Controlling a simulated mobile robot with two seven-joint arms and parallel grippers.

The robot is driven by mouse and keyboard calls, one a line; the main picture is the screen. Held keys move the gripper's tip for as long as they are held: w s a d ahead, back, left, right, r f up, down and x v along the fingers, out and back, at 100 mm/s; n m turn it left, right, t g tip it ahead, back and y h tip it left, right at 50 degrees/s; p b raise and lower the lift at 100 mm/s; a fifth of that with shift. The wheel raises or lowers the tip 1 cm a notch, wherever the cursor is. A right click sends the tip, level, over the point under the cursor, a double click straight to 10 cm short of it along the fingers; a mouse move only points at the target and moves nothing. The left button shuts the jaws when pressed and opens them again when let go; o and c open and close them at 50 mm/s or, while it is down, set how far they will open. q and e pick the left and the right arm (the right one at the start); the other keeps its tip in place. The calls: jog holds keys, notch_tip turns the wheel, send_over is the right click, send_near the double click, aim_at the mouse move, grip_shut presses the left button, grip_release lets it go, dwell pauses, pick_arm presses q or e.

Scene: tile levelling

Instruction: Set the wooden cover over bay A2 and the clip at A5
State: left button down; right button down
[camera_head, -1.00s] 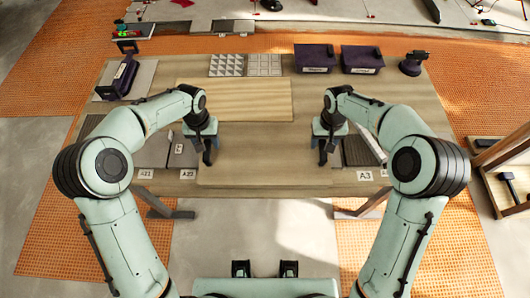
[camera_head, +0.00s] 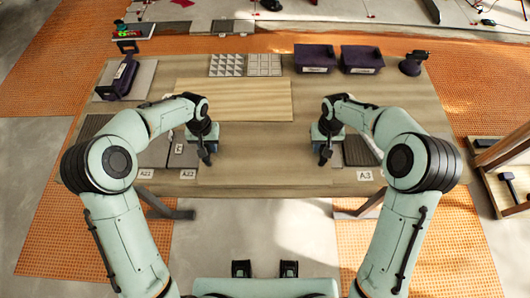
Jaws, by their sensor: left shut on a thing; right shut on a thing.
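A wide wooden board (camera_head: 265,155), which looks like the wooden cover, spans the front middle of the table between my grippers. My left gripper (camera_head: 207,158) is shut at its left edge, and my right gripper (camera_head: 325,157) is shut at its right edge. The fingertips are small and partly hidden, and I cannot tell whether the board is lifted. A second, lighter wooden board (camera_head: 235,98) lies behind it. Small labels stand at the front left, and an A3 label (camera_head: 365,176) at the front right. I cannot make out A5 or a clip.
The wooden table (camera_head: 405,100) holds patterned tiles (camera_head: 245,65), two dark bins (camera_head: 315,57) (camera_head: 361,59) and a dark tool (camera_head: 413,63) at the back. A dark device (camera_head: 122,77) stands on a grey tile at the back left. Grey ribbed panels (camera_head: 360,150) lie at the front right.

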pick_arm(q)
jog(key=shift+r, duration=0.1)
pick_arm(e)
jog(key=shift+r, duration=0.1)
